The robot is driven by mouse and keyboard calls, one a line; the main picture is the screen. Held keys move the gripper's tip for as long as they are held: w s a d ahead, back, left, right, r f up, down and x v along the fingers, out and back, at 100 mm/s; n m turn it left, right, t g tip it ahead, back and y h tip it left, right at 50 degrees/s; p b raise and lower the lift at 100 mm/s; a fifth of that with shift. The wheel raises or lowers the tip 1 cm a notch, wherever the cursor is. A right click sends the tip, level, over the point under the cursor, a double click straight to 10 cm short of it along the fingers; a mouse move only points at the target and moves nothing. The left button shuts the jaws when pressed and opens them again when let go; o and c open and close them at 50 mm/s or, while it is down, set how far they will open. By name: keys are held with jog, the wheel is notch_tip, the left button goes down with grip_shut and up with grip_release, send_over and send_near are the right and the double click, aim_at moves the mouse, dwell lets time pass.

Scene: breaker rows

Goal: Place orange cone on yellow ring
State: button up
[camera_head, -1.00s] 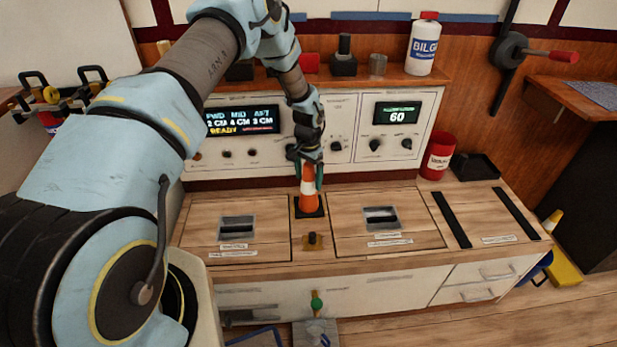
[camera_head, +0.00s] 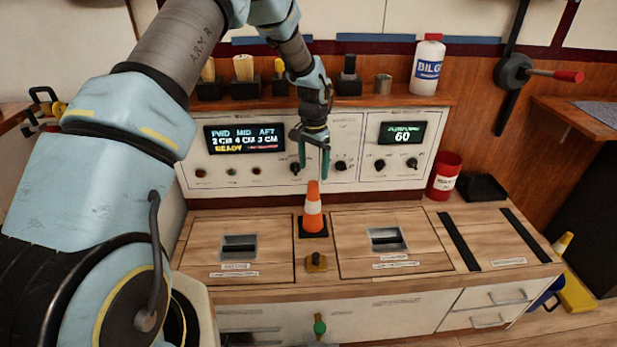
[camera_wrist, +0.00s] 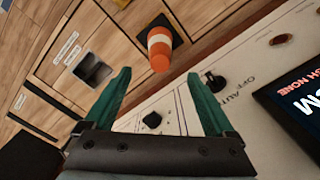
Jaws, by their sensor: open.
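The orange cone (camera_head: 313,212), with a white band, stands upright on its black square base on the wooden counter, between two recessed handles. My gripper (camera_head: 313,168) is open and empty, a little above the cone's tip, in front of the control panel. In the wrist view the cone (camera_wrist: 160,46) shows just beyond the two green fingers (camera_wrist: 158,78), not between them. I cannot make out a yellow ring in either view.
The control panel (camera_head: 345,145) rises behind the counter. A red can (camera_head: 443,178) and a black tray (camera_head: 482,187) stand at the counter's right. A white bottle (camera_head: 427,67) stands on the shelf above. The wooden counter (camera_head: 400,245) is mostly clear.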

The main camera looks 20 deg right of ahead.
jog(key=shift+r, duration=0.25)
jog(key=shift+a+r, duration=0.2)
jog(key=s+a+r+n, duration=0.1)
jog(key=a+r+n, duration=0.2)
jog(key=a+r, duration=0.5)
jog(key=s+a+r+n, duration=0.15)
jog(key=a+r, duration=0.25)
jog(key=a, duration=0.8)
jog(key=s+a+r+n, duration=0.2)
jog(key=s+a+n, duration=0.1)
jog(key=s+a, duration=0.3)
jog(key=s+a+r+n+t, duration=0.1)
jog(key=s+a+r+n, duration=0.1)
jog(key=s+a+n, duration=0.2)
jog(key=s+a, duration=0.2)
jog(key=a, duration=0.2)
jog(key=shift+s+a+r+t, duration=0.2)
jog(key=shift+s+a+t, duration=0.1)
jog(key=shift+s+a, duration=0.1)
jog(key=shift+r, duration=0.1)
